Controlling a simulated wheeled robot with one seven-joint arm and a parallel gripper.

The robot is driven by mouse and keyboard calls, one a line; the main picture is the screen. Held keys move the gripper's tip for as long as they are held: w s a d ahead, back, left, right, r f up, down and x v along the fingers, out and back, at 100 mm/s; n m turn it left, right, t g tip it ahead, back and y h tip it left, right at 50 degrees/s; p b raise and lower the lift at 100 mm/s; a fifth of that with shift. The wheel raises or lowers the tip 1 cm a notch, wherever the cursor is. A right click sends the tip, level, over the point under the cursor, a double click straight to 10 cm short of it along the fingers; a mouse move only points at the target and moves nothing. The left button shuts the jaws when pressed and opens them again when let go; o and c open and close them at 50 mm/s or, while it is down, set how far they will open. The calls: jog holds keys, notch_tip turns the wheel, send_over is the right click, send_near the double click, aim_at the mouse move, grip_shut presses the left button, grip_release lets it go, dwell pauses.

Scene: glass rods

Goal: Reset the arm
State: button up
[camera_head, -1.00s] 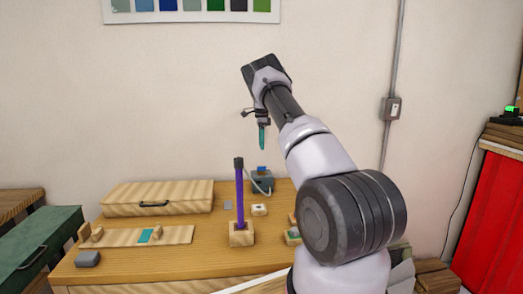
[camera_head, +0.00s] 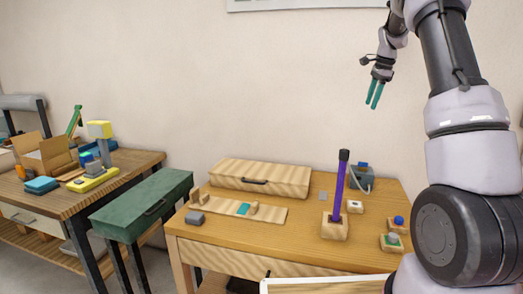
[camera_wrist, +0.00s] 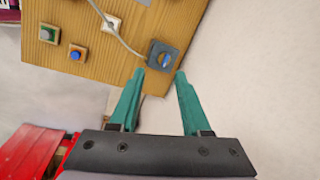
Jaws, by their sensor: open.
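My gripper (camera_head: 375,95) is raised high above the right side of the wooden workbench in the head view, pointing down. Its two teal fingers are apart with nothing between them, which the wrist view (camera_wrist: 157,84) also shows. A purple rod with a black top (camera_head: 340,183) stands upright in a wooden block (camera_head: 334,228) on the bench, below and left of my gripper. A wooden rack (camera_head: 268,215) with a teal patch lies at the left of the bench.
Air around my gripper is free.

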jog(key=s+a+r+n+t, duration=0.1)
jog(key=s+a+r+n, duration=0.2)
jog(key=s, duration=0.4)
jog(key=s+a+r+n+t+y, duration=0.1)
jog(key=s+a+r, duration=0.35)
jog(key=s, duration=0.25)
jog(key=s+a+r+n+t, duration=0.1)
jog(key=s+a+r+n, duration=0.25)
jog(key=s, duration=0.35)
jog(key=s+a+f+n+t, duration=0.1)
jog(key=s+a+f+n, duration=0.1)
jog(key=s, duration=0.7)
jog(key=s+a+f+n+t, duration=0.1)
jog(key=s+a+n, duration=0.3)
jog(key=s, duration=0.6)
jog(key=shift+a+f, duration=0.15)
jog(key=shift+f, duration=0.55)
